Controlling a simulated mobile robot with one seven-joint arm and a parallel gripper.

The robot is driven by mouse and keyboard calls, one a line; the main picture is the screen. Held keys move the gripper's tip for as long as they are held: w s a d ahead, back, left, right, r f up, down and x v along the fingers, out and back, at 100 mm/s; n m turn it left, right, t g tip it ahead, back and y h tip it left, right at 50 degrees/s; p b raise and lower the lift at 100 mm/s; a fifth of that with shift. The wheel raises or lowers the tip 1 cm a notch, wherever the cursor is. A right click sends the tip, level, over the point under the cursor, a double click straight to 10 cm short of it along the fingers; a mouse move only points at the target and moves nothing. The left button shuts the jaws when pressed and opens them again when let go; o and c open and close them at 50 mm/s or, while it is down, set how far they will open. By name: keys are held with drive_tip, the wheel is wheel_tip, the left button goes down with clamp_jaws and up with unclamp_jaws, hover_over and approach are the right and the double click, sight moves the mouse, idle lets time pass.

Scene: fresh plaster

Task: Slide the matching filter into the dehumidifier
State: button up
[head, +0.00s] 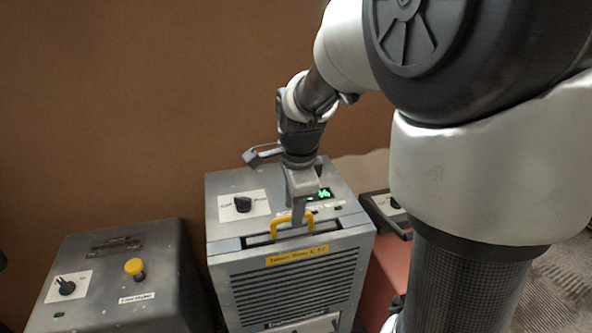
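The dehumidifier (293,284) is a grey box with a louvred front and a yellow label below its top edge. A yellow handle (278,222) stands up at a dark slot (258,240) along the front of its top. Any filter body below the handle is hidden in the slot. My gripper (298,218) points down at the handle, with one finger in front of its bar. The other finger is hidden, so I cannot tell whether they are closed on it.
A black knob (243,204) and a lit green display (321,194) are on the dehumidifier's top. A grey machine (118,272) with a yellow button (134,267) stands at the left. A reddish case (384,250) stands close at the right. A brown wall (130,100) is behind.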

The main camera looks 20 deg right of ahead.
wheel_tip(320, 180, up, 13)
drive_tip(key=s+p, duration=0.2)
drive_tip(key=shift+s+r, duration=0.15)
drive_tip(key=shift+s, duration=0.15)
drive_tip(key=s+n+t, duration=0.3)
drive_tip(key=s+n, duration=1.2)
drive_tip(key=n, duration=0.3)
wheel_tip(320, 180, up, 13)
drive_tip(key=p, duration=1.3)
drive_tip(key=shift+r, duration=0.15)
drive_tip(key=shift+a, duration=0.2)
